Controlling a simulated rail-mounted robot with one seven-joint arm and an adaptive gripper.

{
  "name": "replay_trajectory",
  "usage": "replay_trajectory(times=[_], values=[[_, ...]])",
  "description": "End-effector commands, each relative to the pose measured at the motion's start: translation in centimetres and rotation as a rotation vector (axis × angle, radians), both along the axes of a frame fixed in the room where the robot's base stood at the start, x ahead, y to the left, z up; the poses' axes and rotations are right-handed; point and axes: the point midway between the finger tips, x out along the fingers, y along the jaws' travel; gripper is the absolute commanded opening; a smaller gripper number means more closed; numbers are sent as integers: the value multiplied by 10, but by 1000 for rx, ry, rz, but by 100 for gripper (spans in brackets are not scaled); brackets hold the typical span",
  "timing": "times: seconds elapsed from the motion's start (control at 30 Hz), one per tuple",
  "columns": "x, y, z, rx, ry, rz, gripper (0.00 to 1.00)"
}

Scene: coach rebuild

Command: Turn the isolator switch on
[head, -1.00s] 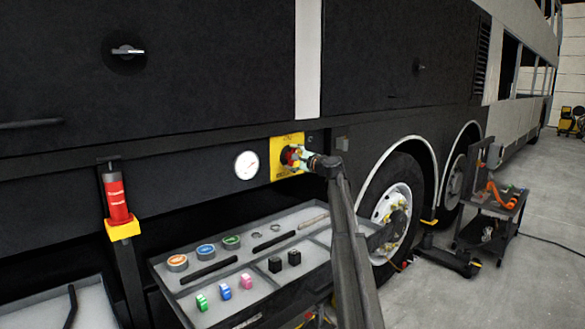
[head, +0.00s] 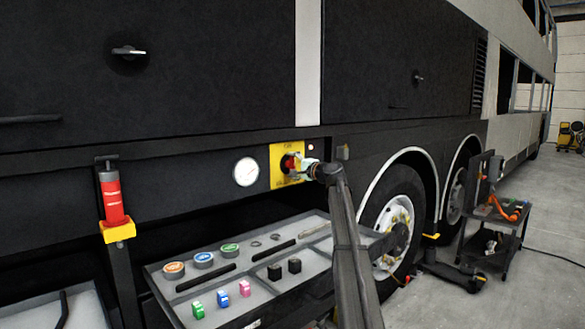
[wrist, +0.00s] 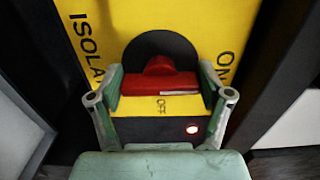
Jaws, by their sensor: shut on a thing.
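The isolator switch is a red handle on a black round disc, on a yellow plate (head: 277,178) at the bus's lower side. In the wrist view the red handle (wrist: 160,82) lies across the picture between the two fingers of my gripper (wrist: 161,88), which is shut on it. A white mark on the handle sits on its right half, on the side of the "ON" label (wrist: 226,66). The "OFF" label (wrist: 161,105) shows below the handle. A small lamp (wrist: 193,129) beside the plate glows; it also shows in the head view (head: 310,147).
A white gauge (head: 246,172) is left of the plate. A red cylinder (head: 112,195) is on a post at left. A tool cart (head: 490,225) stands at right.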

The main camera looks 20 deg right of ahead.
Motion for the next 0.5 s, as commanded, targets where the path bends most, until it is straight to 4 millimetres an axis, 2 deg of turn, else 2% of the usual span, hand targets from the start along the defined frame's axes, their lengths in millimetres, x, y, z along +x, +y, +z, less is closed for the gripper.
replay_trajectory(times=[0.13, 0.17, 0.2, 0.5], values=[[1, 0, 2, -2, -3, -2, 43], [1, 0, 2, -2, -3, -2, 85], [1, 0, 2, -1, -3, -2, 99], [1, 0, 1, -1, -1, -1, 100]])
